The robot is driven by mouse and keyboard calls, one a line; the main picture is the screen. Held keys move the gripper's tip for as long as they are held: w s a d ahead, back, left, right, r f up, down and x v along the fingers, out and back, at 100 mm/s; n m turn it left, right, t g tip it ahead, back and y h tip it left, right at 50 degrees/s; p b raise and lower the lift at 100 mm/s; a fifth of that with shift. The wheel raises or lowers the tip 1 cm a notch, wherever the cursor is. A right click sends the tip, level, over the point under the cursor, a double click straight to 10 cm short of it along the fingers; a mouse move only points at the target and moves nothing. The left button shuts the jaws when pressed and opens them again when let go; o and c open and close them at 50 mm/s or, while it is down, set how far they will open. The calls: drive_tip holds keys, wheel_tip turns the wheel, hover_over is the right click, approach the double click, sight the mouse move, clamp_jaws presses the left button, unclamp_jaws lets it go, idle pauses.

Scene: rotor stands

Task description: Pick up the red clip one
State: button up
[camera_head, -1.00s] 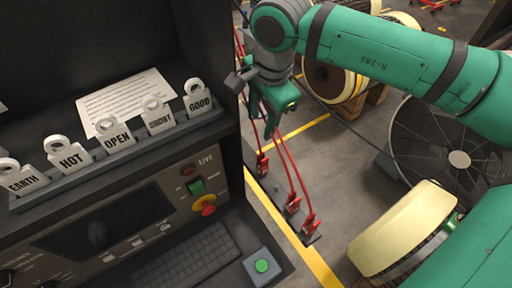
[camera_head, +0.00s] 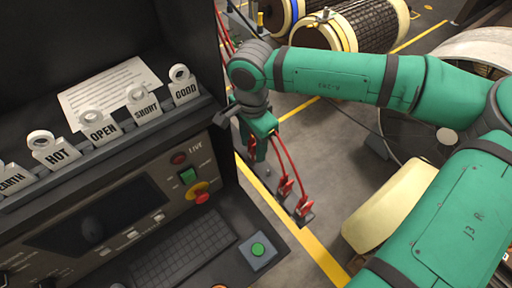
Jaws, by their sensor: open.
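Two red clips stand on a dark strip on the floor: a middle one (camera_head: 286,187) and a near one (camera_head: 304,207). Red leads rise from them. A patch of red by my fingers appears to be the third, far clip (camera_head: 252,143), mostly hidden by my gripper. My gripper (camera_head: 260,152) is open and points down at the end of the green arm, just beside the console's right edge. It is close to the far clip in the picture. I cannot tell whether its fingers touch or surround that clip.
The dark console (camera_head: 135,215) fills the left, with label tags (camera_head: 100,127) on its ledge and a green button box (camera_head: 259,250) at its front corner. A yellow floor line (camera_head: 318,250) runs beside the strip.

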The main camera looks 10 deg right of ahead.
drive_tip(key=shift+f, duration=1.1)
clamp_jaws()
drive_tip(key=shift+r, duration=0.1)
drive_tip(key=shift+r, duration=0.5)
wheel_tip(320, 180, up, 2)
drive_tip(key=shift+s+d+r, duration=0.1)
drive_tip(key=shift+s+r, duration=0.05)
drive_tip(key=shift+r, duration=0.05)
drive_tip(key=s+d+r, duration=0.1)
drive_tip(key=s+r, duration=0.2)
drive_tip(key=s, duration=0.1)
drive_tip(key=s+d+r, duration=0.2)
drive_tip(key=s+r, duration=0.1)
drive_tip(key=s, duration=0.1)
drive_tip(key=s+d+r, duration=0.2)
drive_tip(key=s+r, duration=0.1)
drive_tip(key=s, duration=0.1)
drive_tip(key=shift+s+r, duration=0.2)
drive_tip(key=shift+s, duration=0.2)
